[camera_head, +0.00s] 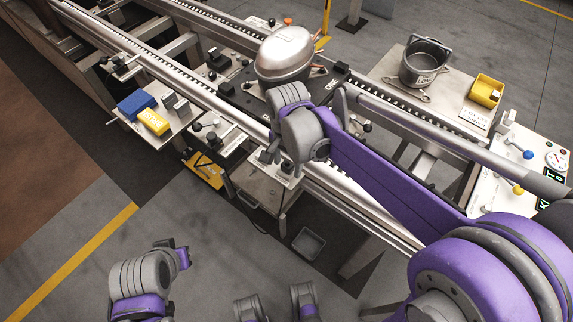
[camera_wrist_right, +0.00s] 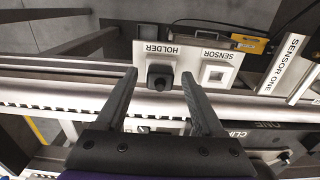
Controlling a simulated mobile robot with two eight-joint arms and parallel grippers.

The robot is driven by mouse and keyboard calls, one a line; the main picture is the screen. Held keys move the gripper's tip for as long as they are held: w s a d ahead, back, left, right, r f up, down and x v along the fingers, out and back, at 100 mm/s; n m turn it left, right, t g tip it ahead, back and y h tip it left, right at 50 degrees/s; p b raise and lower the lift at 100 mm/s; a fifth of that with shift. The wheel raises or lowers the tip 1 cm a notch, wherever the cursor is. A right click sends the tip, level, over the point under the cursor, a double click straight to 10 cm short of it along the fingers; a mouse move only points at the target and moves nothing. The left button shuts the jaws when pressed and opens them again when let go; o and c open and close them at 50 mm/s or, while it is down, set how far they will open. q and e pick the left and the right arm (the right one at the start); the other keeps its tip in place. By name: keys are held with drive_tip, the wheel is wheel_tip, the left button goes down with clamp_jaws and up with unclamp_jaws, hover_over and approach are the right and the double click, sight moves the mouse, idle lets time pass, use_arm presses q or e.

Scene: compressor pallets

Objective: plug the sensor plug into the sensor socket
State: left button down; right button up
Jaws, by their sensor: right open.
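The sensor plug (camera_wrist_right: 160,76), a black block, sits in the holder on a pale plate marked HOLDER and SENSOR in the right wrist view. The sensor socket (camera_wrist_right: 216,73), a white square frame, is on the same plate to its right and looks empty. My right gripper (camera_wrist_right: 160,100) is open, with its fingers either side of the plug in that view; whether they touch it I cannot tell. In the head view my right gripper (camera_head: 272,155) is over the rail's near edge and largely hides the plug. My left gripper (camera_head: 175,252) is low at the left, away from the plate, its jaws unclear.
A conveyor rail (camera_head: 215,110) runs diagonally, carrying a silver compressor shell (camera_head: 285,52) beyond my right wrist. A side plate with blue (camera_head: 136,104) and yellow (camera_head: 153,122) blocks is at the left. A grey pot (camera_head: 424,66) and yellow bin (camera_head: 487,90) stand at right.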

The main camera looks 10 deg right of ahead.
sight(287, 163)
use_arm(q)
drive_tip(key=shift+r, duration=0.1)
idle(0.7)
use_arm(e)
clamp_jaws()
use_arm(q)
drive_tip(key=shift+r, duration=0.15)
use_arm(e)
drive_tip(key=shift+r, duration=0.2)
idle(1.1)
